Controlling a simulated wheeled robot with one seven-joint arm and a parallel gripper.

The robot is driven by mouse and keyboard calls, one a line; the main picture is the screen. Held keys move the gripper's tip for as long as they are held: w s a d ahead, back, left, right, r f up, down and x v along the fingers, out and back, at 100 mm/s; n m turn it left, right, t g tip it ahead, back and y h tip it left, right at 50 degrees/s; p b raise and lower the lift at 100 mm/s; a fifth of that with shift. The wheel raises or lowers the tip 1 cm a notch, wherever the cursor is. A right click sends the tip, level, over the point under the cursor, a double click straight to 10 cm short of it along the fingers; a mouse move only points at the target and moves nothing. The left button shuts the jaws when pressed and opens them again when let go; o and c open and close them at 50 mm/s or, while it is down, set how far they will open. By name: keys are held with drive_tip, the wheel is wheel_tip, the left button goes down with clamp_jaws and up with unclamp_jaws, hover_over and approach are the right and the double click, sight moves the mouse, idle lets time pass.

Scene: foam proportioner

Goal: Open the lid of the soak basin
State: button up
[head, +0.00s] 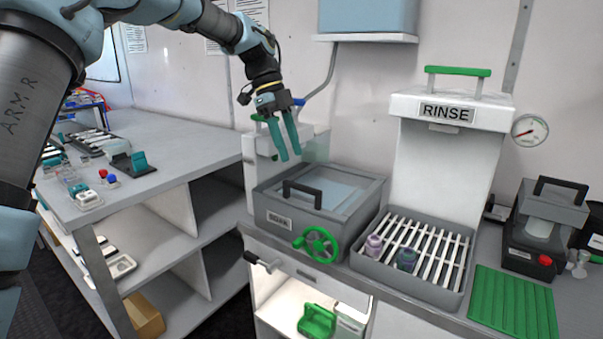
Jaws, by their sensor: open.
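The soak basin (281,216) is a grey box on the counter with a label on its front. Its lid (335,190) lies closed over the top, with a pale clear panel and a black bar handle (302,190) near the front left edge. My gripper (290,157) hangs above and behind the basin's left part, fingers pointing down. Its two teal fingers are apart with nothing between them. It is clear of the lid handle. A green handwheel (316,244) sits at the basin's front right.
A white RINSE unit (448,145) with a slatted tray (408,296) holding two small bottles stands right of the basin. A green mat (514,305) and a grey device (548,228) are farther right. A side bench (190,152) with small items is at left.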

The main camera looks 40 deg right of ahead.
sight(301, 185)
drive_tip(key=p+x, duration=0.1)
drive_tip(key=x, duration=0.6)
drive_tip(key=shift+a+f, duration=0.1)
drive_tip(key=shift+c, duration=0.3)
clamp_jaws()
idle(0.9)
